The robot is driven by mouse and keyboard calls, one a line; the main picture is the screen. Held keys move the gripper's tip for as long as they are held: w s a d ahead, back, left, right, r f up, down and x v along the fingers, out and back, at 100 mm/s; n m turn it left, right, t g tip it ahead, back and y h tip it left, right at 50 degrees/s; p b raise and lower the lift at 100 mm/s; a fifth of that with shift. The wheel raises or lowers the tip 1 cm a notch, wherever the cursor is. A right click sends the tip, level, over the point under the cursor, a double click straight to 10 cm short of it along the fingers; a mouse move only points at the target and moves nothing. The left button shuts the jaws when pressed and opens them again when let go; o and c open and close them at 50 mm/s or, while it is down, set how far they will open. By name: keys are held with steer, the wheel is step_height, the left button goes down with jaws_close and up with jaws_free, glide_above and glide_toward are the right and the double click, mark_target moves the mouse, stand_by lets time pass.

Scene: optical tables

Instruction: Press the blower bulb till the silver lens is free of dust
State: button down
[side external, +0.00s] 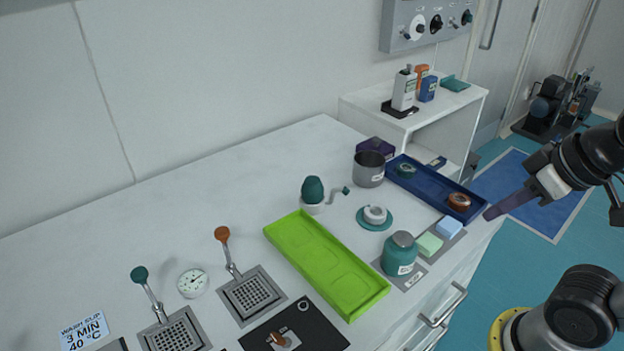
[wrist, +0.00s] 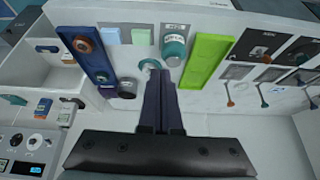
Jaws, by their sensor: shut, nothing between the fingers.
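The blower bulb (side external: 313,188) is dark green and sits upright on a white base, with a thin nozzle (side external: 341,192) reaching right. What looks like the silver lens (side external: 375,213) is a pale ring-shaped piece on a round teal stand, right of and nearer than the bulb. Dust on it is too small to tell. The teal stand (wrist: 150,64) shows in the wrist view just beyond my fingertips; the bulb is not clear there, perhaps behind my fingers. My gripper (side external: 488,214) is shut and empty, at the right beside the blue tray, well apart from the bulb.
The blue tray (side external: 428,182) holds a green ring piece and a copper one. A grey cup (side external: 369,169) stands behind the lens, and a teal jar (side external: 400,254) stands in front. A lime tray (side external: 345,285) lies left of the jar. The counter behind the bulb is clear.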

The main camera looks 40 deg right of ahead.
steer(key=w+r+m+t, duration=0.35)
steer(key=w+r, duration=0.55)
steer(key=w, duration=0.3)
steer(key=m+y, duration=0.1)
steer(key=m, duration=0.3)
glide_above(315, 182)
step_height(315, 182, down, 11)
steer(key=shift+r, duration=0.1)
steer(key=shift+f, duration=4.4)
steer(key=shift+f, duration=0.15)
